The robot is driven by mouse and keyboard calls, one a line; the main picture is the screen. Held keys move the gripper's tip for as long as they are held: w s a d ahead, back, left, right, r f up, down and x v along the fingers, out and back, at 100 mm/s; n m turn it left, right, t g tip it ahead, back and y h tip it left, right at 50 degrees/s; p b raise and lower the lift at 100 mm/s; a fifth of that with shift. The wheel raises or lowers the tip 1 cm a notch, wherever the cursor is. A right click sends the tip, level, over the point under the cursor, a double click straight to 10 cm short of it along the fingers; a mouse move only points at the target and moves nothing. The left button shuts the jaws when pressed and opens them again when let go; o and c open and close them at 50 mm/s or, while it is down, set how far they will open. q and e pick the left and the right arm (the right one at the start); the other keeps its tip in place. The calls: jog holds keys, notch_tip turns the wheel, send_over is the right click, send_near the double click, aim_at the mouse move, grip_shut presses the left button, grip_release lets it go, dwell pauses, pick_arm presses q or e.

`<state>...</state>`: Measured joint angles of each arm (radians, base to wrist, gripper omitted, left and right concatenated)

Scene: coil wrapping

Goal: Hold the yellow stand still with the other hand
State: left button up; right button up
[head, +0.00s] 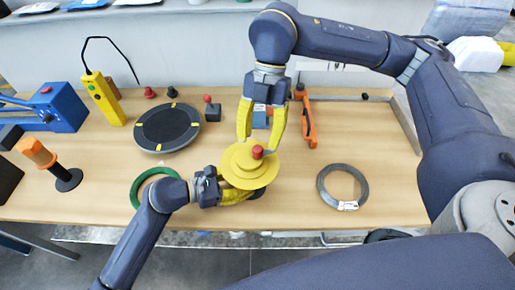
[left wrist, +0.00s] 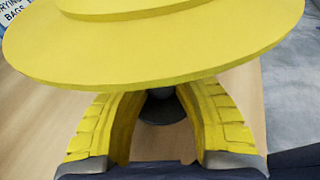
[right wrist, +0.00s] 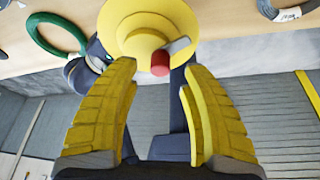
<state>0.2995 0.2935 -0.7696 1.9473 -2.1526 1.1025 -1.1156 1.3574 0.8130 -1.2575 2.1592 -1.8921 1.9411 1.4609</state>
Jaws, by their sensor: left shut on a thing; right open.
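The yellow stand (head: 240,171) is a stepped round yellow disc with a red knob (head: 257,152) on top, on the table's front middle. Its dark post and foot (left wrist: 161,107) show under the disc in the left wrist view. My left gripper (head: 247,193) is low at the stand's front, under the disc's edge, shut on the stand; the disc hides the contact. My right gripper (head: 259,146) comes down from behind and above, fingers apart around the red knob in the head view. In the right wrist view the stand (right wrist: 138,30) lies beyond its open, empty fingers.
A green ring (head: 134,190) lies left of the stand, partly behind my left arm. A grey coil with a white tag (head: 322,183) lies to the right. A dark turntable (head: 168,147), an orange tool (head: 308,122) and a yellow handheld device (head: 104,98) stand farther back.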

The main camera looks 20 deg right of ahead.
aim_at(258, 148)
jog(key=shift+x, duration=1.85)
grip_shut()
jog(key=shift+s, duration=0.1)
